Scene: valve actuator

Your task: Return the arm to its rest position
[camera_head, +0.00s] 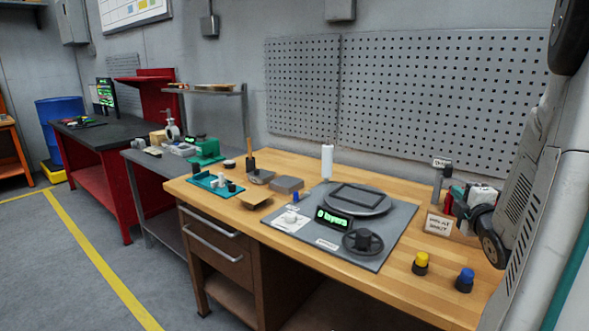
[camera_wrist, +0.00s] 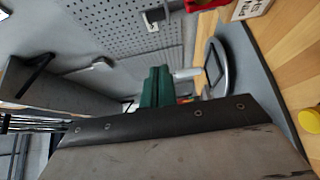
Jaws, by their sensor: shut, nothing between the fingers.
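My gripper (camera_wrist: 157,80) shows in the wrist view as two dark green fingers standing side by side above its dark mounting plate. The fingers are together, with nothing between them. They are in the air, clear of the bench. In the head view, part of my arm fills the right edge, and the fingers cannot be made out there.
The wooden workbench (camera_head: 285,240) carries a grey panel (camera_head: 385,255) with a round plate (camera_head: 357,200) and black handwheel (camera_head: 362,241). A white cylinder (camera_head: 327,162), yellow button (camera_head: 420,263) and blue button (camera_head: 464,280) stand around it. A pegboard (camera_head: 440,95) is behind.

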